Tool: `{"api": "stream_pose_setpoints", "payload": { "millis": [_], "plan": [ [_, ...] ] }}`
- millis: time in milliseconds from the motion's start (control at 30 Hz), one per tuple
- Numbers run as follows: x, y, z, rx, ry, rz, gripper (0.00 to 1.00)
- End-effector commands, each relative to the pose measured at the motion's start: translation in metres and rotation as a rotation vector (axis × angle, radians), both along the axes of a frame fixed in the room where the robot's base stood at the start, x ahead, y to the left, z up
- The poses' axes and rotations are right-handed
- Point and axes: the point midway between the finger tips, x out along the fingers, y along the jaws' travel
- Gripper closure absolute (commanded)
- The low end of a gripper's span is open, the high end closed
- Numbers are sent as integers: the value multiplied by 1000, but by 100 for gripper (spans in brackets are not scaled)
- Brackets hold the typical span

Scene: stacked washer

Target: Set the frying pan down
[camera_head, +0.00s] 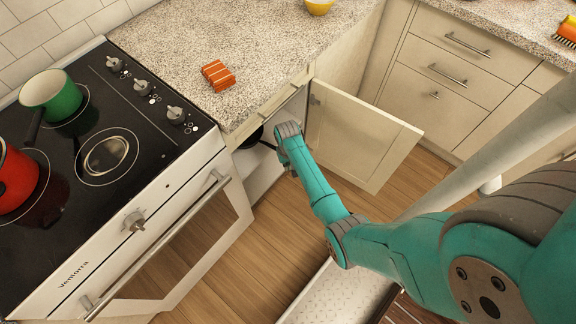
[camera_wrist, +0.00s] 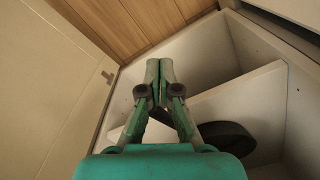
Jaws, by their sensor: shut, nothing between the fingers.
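The frying pan appears as a dark, rounded shape (camera_wrist: 228,140) inside the open cabinet, at the lower right of the wrist view. Part of it is hidden behind my gripper's body. A dark bit of it (camera_head: 252,138) shows at the cabinet opening in the head view. My gripper (camera_wrist: 159,68) is shut and empty, its fingertips together over the pale cabinet interior, apart from the dark shape. In the head view my wrist covers the fingers at the cabinet opening.
The cabinet door (camera_head: 362,135) stands open to the right of my arm. A pale shelf board (camera_wrist: 238,92) crosses the cabinet interior. The stove (camera_head: 120,165) stands left, with a green pot (camera_head: 62,100) and red pot (camera_head: 18,180). The counter (camera_head: 240,40) above is mostly clear.

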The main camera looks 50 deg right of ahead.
Motion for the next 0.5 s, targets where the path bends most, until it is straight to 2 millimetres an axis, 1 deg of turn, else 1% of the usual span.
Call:
{"api": "stream_pose_setpoints", "payload": {
  "millis": [400,500],
  "plan": [
    [1,-1,66,-2,-3,0,100],
    [1,-1,78,-1,-3,0,100]
  ]
}}
